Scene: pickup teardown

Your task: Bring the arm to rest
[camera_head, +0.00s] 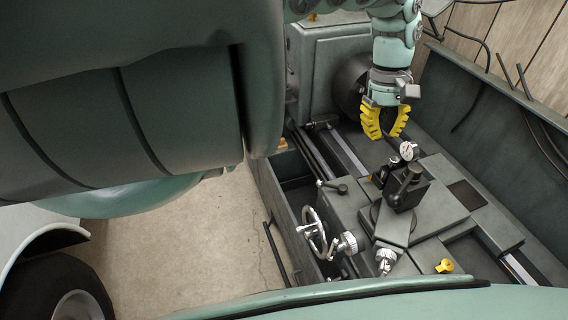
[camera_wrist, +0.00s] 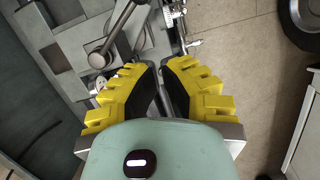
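My gripper (camera_head: 385,135) hangs from my pale green arm, pointing down above the grey lathe bed, beside the dark round chuck. Its two yellow ribbed fingers are apart, with nothing visible between them. In the wrist view, my gripper (camera_wrist: 162,66) also shows its fingertips apart, with grey machine parts beyond. A small white dial gauge (camera_head: 407,150) stands on the lathe just below and right of the fingertips. I cannot tell the exact clearance between them.
The chuck (camera_head: 352,85) is close behind my gripper at left. The black tool post (camera_head: 404,186) and the handwheel (camera_head: 312,232) stand nearer the camera. A small yellow part (camera_head: 444,266) lies at the near end. Dark cables run along the back tray wall (camera_head: 485,85).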

